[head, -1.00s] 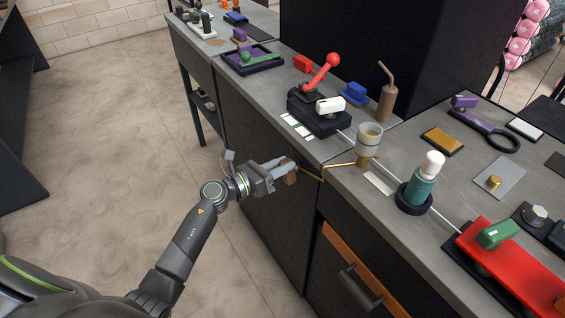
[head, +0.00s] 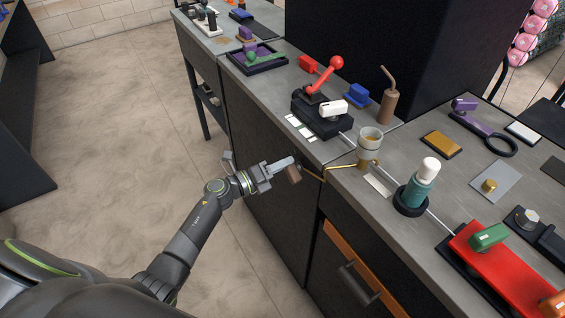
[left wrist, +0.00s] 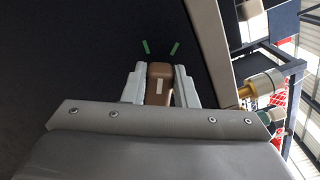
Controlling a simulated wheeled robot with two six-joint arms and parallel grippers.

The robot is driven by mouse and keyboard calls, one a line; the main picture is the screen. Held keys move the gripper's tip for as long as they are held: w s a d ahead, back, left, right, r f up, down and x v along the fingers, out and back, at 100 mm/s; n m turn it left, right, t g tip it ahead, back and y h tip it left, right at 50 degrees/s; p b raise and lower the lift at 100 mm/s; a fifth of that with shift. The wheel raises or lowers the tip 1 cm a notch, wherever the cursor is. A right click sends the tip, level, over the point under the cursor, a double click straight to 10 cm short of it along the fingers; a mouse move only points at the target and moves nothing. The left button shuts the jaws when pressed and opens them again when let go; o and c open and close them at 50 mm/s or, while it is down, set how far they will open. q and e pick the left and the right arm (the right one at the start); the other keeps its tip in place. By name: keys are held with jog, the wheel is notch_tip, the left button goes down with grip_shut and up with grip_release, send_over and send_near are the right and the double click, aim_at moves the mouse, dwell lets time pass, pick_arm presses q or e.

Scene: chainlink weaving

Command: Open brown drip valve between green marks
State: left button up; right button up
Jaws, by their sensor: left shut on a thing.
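The brown drip valve handle (head: 294,175) is on the dark front of the counter, below the brass pipe (head: 313,175). My left gripper (head: 289,168) is shut on it. In the left wrist view the brown handle (left wrist: 160,72), with a pale stripe, sits between the two fingers (left wrist: 159,88). Two green marks, the left one (left wrist: 145,47) and the right one (left wrist: 175,48), show on the dark panel beyond it. The handle's far end lies between their directions. The fingers hide the handle's sides. My right gripper is not in view.
A clear cup (head: 369,142) stands above the brass pipe at the counter edge. The floor left of the counter is open.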

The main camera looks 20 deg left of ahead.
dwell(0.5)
pick_arm(q)
jog(key=o, duration=1)
jog(key=shift+b+v, duration=1.95)
jog(key=shift+v, duration=6.75)
jog(key=shift+f, duration=0.1)
